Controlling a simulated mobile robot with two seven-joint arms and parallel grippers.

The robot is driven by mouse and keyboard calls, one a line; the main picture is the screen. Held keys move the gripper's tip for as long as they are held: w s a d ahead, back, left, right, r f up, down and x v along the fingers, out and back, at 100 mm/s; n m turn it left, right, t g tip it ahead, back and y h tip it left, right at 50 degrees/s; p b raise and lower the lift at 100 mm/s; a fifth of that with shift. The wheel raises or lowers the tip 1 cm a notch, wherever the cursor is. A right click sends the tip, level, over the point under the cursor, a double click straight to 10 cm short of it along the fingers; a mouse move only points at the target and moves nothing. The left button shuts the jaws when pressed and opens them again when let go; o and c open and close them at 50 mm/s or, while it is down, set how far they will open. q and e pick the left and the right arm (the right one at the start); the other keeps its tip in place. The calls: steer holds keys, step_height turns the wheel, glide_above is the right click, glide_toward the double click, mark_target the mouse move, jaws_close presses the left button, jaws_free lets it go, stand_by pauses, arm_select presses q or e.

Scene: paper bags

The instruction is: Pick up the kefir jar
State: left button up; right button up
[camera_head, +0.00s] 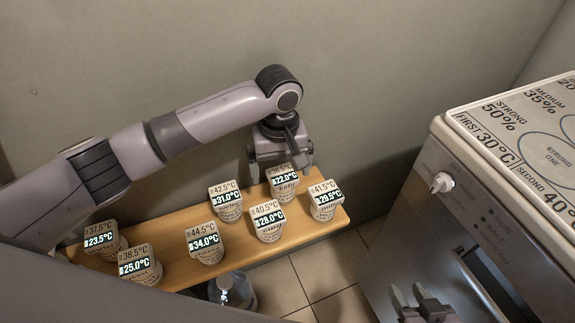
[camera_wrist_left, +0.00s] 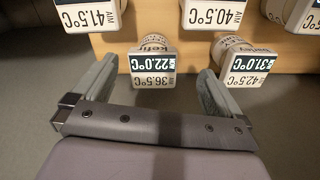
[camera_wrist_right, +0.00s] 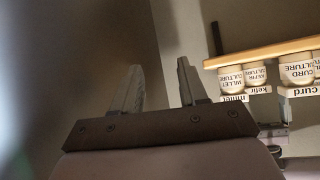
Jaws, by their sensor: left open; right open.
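The kefir jar (camera_head: 286,188) is a white jar at the back of the wooden shelf, with a tilted display reading 22.0°C. In the left wrist view its "kefir" label and display (camera_wrist_left: 153,66) lie between my finger tips. My left gripper (camera_head: 281,168) is open at the jar, one finger on each side; it also shows in the left wrist view (camera_wrist_left: 158,72). I cannot tell whether the fingers touch it. My right gripper (camera_head: 410,293) is open and empty at the lower right, away from the shelf; it also shows in the right wrist view (camera_wrist_right: 160,72).
Several similar jars crowd the shelf (camera_head: 180,270), including the 31.0°C jar (camera_head: 227,203) to the left and the 29.5°C jar (camera_head: 324,203) to the right. A clear bottle (camera_head: 232,290) stands below. An appliance (camera_head: 465,215) stands at right.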

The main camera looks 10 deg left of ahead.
mark_target(282, 175)
arm_select(q)
steer(key=shift+w, duration=0.4)
steer(key=shift+w+f, duration=0.15)
steer(key=f+b, duration=0.2)
steer(key=f, duration=0.2)
steer(key=shift+w+f, duration=0.1)
steer(key=shift+w, duration=0.1)
step_height(282, 175, down, 3)
steer(key=shift+w+r+b, duration=0.1)
steer(key=shift+r+b, duration=0.1)
steer(key=shift+b, duration=0.25)
steer(key=c, duration=1.4)
arm_select(e)
steer(key=shift+w+a+r+t+y, duration=0.15)
steer(key=shift+w+a+t+y, duration=0.2)
steer(key=shift+w+a, duration=0.6)
